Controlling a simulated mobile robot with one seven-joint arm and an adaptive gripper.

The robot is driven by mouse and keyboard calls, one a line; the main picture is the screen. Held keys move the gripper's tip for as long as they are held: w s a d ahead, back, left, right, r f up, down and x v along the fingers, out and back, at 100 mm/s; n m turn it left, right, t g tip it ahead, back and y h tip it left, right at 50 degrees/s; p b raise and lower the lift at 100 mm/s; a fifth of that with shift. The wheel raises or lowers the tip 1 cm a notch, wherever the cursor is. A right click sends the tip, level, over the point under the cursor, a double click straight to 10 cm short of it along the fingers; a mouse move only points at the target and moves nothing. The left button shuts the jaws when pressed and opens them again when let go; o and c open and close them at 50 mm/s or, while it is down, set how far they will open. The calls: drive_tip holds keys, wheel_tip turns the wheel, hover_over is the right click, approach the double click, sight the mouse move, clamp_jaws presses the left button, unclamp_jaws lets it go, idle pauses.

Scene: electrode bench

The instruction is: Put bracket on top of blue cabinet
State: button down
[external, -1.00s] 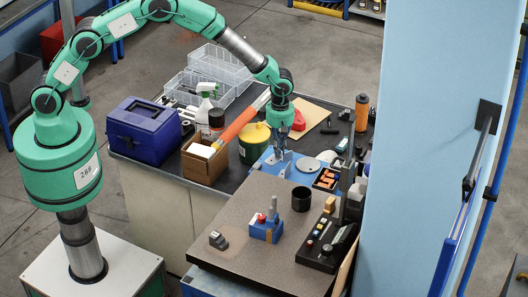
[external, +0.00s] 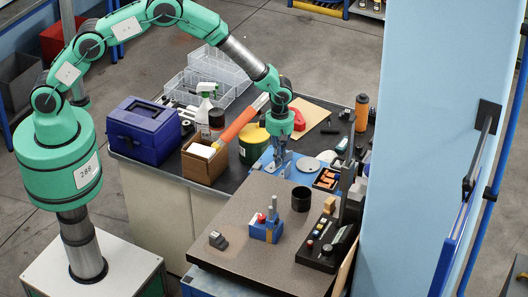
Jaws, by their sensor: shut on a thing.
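My gripper (external: 278,163) is low over the light blue mat or tray (external: 301,177) on the dark bench. It is shut on a small greyish piece that looks like the bracket (external: 271,168); the fingers hide much of it. I cannot tell whether the piece touches the blue surface. The speckled brown top (external: 236,197), with blue showing below its front edge, stands in front of the bench and may be the blue cabinet. A tall light blue body (external: 425,130) rises at the right.
On the speckled top stand a blue block with pegs (external: 265,231), a black cup (external: 301,199), a small dark device (external: 218,240) and a black control box (external: 325,243). A cardboard box (external: 204,163) and a green-yellow can (external: 253,143) are left of my gripper.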

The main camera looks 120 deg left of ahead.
drive_tip(key=shift+f, duration=0.1)
drive_tip(key=c, duration=1.9)
unclamp_jaws()
wheel_tip(320, 180, up, 12)
drive_tip(key=shift+r, duration=0.15)
